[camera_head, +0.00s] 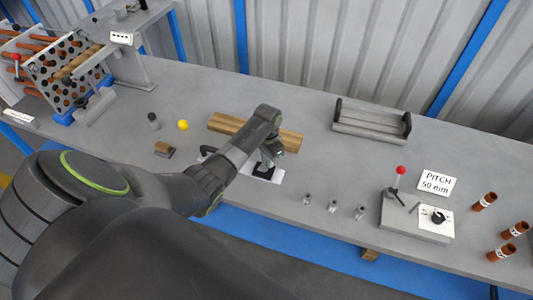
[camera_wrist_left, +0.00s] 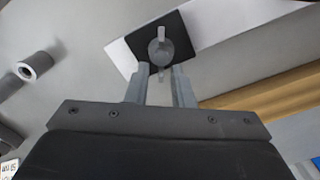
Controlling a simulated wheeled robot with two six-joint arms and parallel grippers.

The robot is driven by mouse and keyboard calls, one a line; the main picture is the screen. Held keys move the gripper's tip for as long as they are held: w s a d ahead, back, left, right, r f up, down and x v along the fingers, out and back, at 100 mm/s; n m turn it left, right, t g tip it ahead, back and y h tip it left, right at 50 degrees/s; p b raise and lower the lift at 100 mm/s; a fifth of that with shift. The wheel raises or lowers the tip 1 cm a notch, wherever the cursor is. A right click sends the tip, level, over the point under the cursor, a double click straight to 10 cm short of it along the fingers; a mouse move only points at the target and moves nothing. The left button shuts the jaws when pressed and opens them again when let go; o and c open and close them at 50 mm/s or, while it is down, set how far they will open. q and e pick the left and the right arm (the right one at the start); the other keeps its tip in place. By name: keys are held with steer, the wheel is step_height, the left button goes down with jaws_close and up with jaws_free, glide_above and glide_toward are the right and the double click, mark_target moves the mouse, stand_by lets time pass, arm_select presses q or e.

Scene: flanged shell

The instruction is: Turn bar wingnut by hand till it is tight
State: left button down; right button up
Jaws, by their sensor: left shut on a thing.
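The bar wingnut (camera_wrist_left: 160,48) is a grey round hub with a bar across it. It sits on a black square plate (camera_wrist_left: 178,28) on a white strip (camera_wrist_left: 118,55). In the head view the black plate (camera_head: 263,173) shows just below my gripper, and my arm hides most of the wingnut. My left gripper (camera_head: 268,158) points down at it. In the left wrist view the fingertips (camera_wrist_left: 161,72) are close together, shut on the near end of the wingnut's bar. My right gripper is not in view.
A wooden block (camera_head: 228,124) lies behind the gripper. A yellow ball (camera_head: 183,125) and a dark cylinder (camera_head: 153,121) stand left. Several small metal cylinders (camera_head: 332,206), a red-knobbed lever (camera_head: 400,171) and copper tubes (camera_head: 502,252) are right. A grey tray (camera_head: 372,122) is at the back.

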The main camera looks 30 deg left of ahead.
arm_select(q)
steer(key=shift+s+d+r+m+p, duration=0.15)
steer(key=shift+m+p, duration=0.35)
steer(key=shift+m, duration=0.6)
steer(key=shift+w+d+f+m+p, duration=0.1)
steer(key=shift+m+p, duration=0.35)
steer(key=shift+m, duration=0.65)
steer(key=shift+s+m+p, duration=0.1)
steer(key=shift+m+p, duration=0.2)
steer(key=shift+m, duration=0.3)
steer(key=shift+s+d+m+p, duration=0.15)
steer(key=shift+m+p, duration=0.4)
steer(key=shift+m, duration=0.85)
steer(key=shift+s+d+m+p, duration=0.15)
steer(key=shift+m+p, duration=0.4)
steer(key=shift+m, duration=0.85)
steer(key=shift+s+m+p, duration=0.2)
steer(key=shift+m+p, duration=0.2)
steer(key=shift+m, duration=1)
steer(key=shift+s+m+p, duration=0.2)
steer(key=shift+m+p, duration=0.2)
steer(key=shift+m, duration=1.1)
steer(key=shift+s+a+m, duration=0.1)
steer(key=shift+s+m, duration=0.1)
steer(key=shift+m, duration=1.4)
steer(key=shift+s+a+m+p, duration=0.1)
steer(key=shift+m+p, duration=0.35)
steer(key=shift+m, duration=0.65)
